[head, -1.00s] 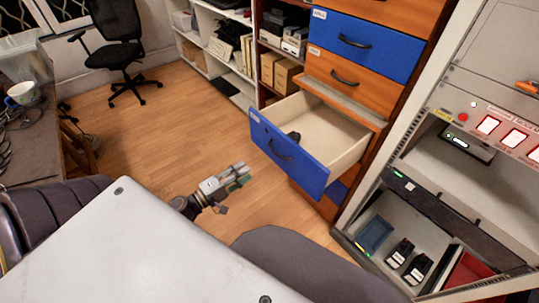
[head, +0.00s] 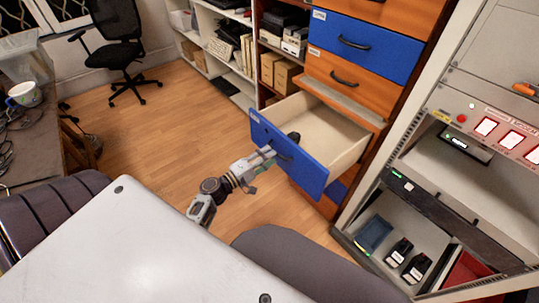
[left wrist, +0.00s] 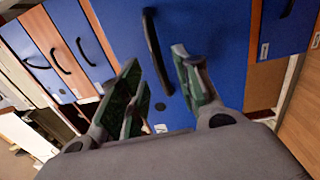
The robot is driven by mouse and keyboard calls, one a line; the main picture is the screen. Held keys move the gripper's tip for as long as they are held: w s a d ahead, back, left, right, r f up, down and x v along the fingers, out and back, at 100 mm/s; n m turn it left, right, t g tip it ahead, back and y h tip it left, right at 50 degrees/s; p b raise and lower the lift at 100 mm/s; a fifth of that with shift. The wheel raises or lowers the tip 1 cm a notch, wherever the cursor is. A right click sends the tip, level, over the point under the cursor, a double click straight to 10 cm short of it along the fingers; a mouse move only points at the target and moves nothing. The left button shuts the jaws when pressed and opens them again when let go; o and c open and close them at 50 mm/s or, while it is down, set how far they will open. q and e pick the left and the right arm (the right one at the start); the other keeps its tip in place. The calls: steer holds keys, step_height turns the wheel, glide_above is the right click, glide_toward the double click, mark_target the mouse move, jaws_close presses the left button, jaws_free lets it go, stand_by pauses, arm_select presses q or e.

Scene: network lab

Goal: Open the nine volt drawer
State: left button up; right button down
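A blue drawer (head: 280,150) stands well out of the wooden cabinet, with a dark object (head: 294,136) inside. Its label is too small to read, so I cannot tell if it is the nine volt one. My left gripper (head: 270,156) is at its front, by the dark handle. In the left wrist view my left gripper (left wrist: 160,85) is open, with the blue front and dark bar handle (left wrist: 155,50) beyond and between its fingers. I cannot tell whether it touches the handle. My right gripper is not in view.
A closed blue drawer (head: 360,45) and a closed orange drawer (head: 345,80) sit above. An equipment rack (head: 440,190) stands close on the right. A desk (head: 30,140) and chair (head: 118,45) are at the left. The wooden floor between is clear.

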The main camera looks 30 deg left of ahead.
arm_select(q)
steer(key=shift+w+d, duration=0.2)
steer(key=shift+w, duration=0.45)
steer(key=shift+c, duration=0.3)
jaws_close()
